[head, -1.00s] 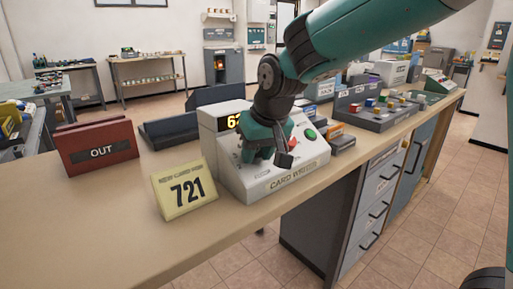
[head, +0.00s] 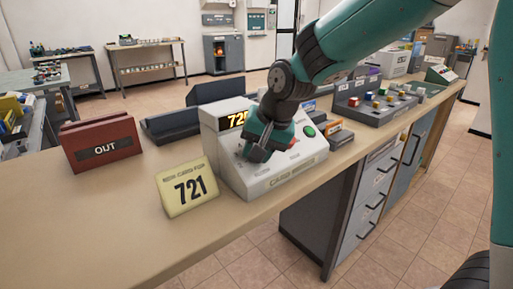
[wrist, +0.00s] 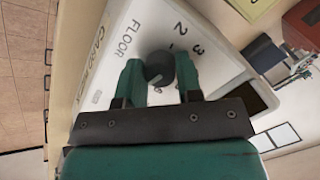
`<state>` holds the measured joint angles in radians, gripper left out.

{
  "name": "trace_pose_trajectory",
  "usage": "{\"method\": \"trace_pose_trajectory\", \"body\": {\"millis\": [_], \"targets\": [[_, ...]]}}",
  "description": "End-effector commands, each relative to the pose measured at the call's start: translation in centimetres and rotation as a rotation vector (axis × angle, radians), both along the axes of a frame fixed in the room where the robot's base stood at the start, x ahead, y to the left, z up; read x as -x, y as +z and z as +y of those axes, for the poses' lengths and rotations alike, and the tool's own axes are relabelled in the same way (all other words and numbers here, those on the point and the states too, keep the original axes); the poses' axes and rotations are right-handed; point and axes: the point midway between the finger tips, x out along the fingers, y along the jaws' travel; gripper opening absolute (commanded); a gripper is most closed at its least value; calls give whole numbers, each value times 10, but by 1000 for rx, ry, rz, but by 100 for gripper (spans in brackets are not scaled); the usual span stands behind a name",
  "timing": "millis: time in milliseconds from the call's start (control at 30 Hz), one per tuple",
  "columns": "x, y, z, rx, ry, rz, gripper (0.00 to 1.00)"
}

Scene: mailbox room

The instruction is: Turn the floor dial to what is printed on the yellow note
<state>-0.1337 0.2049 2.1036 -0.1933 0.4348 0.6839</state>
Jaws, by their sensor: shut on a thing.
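The yellow note (head: 188,188) stands on the counter and reads 721 in large print. Beside it is the white card writer (head: 285,178). Its lit display (head: 236,119) shows 72 and a last digit partly hidden by my arm, possibly 0. My gripper (head: 254,154) is down at the sloped panel, covering the dial in the head view. In the wrist view the dark round floor dial (wrist: 159,67) sits between my two green fingers, which are shut on it. The word FLOOR and the numbers 2 and 3 show around it; a nearer mark is unclear.
A green button (head: 309,131) is on the panel, right of my gripper. A red OUT tray (head: 103,162) stands left of the note. Dark trays lie behind the writer. A grey box with coloured knobs (head: 375,112) is farther right. The counter's front left is bare.

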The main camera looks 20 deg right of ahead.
Motion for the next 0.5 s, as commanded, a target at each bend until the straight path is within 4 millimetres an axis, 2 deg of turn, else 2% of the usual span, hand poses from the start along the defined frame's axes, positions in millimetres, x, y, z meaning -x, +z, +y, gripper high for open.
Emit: {"method": "trace_pose_trajectory", "body": {"millis": [367,400,500], "targets": [[0,0,-1,-1,-9,2,9],[0,0,-1,-1,-9,2,40],[0,0,-1,-1,-8,2,57]]}}
